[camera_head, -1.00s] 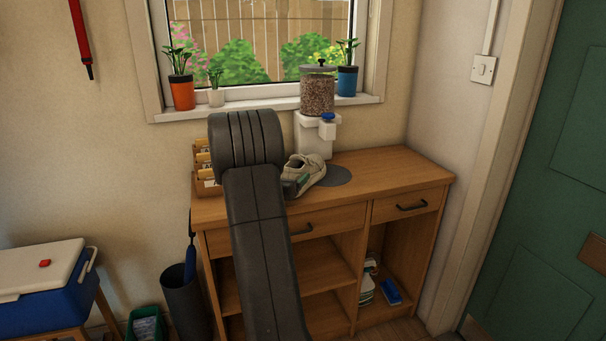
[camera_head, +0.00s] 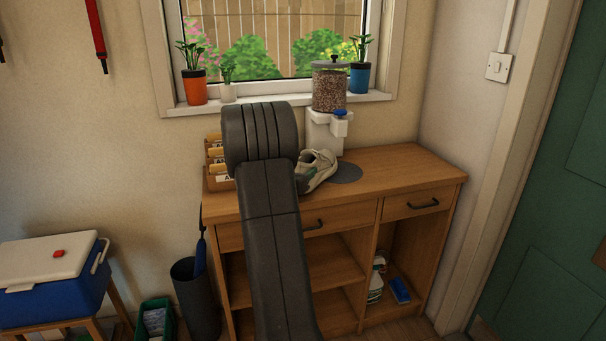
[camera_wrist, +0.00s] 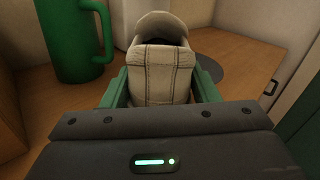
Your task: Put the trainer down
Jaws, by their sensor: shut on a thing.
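The trainer (camera_head: 318,166) is beige with a pale sole. In the head view it is above or on the wooden worktop (camera_head: 405,170), just left of a grey round mat (camera_head: 346,173). My arm hides its left part. In the wrist view the trainer (camera_wrist: 163,75) sits between the green fingers of my gripper (camera_wrist: 161,88), which is shut on it. Its opening is at the far end. I cannot tell whether its sole touches the worktop. The grey mat also shows in the wrist view (camera_wrist: 232,72), beyond the right finger.
A dispenser (camera_head: 328,95) with a white base stands behind the trainer. A card rack (camera_head: 217,172) is at the left. A green mug (camera_wrist: 75,40) stands close by at upper left in the wrist view. The worktop's right part is clear.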

